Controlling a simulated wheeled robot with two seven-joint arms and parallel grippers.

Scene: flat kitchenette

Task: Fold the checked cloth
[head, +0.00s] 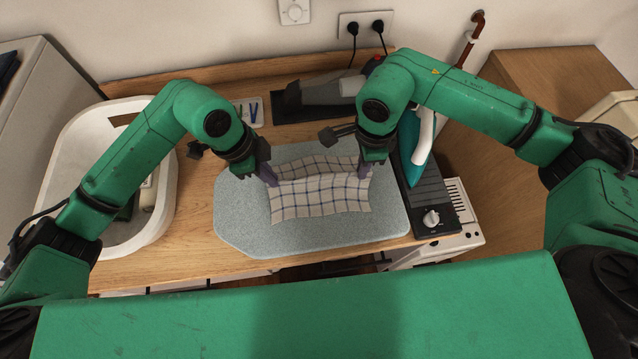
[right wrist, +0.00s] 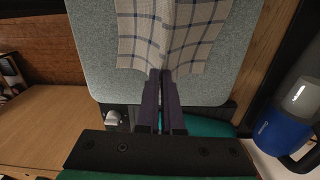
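The checked cloth (head: 318,196), cream with dark blue lines, lies on the grey speckled pad (head: 240,225). A raised ridge crosses it between my two grippers, and its front part lies spread toward me. My left gripper (head: 269,178) is at the cloth's left edge; its fingers look closed on the fabric. My right gripper (head: 365,170) is at the right edge. In the right wrist view its fingers (right wrist: 161,76) are together, pinching the cloth (right wrist: 172,32) where it bunches into a ridge. The cloth's back part is partly hidden behind the ridge.
A teal iron (head: 418,145) stands on a black unit with a knob (head: 431,218), right of the pad. A white basin (head: 160,215) is at left. A grey appliance on a black base (head: 290,104) lies behind. A blue object (right wrist: 280,133) shows in the right wrist view.

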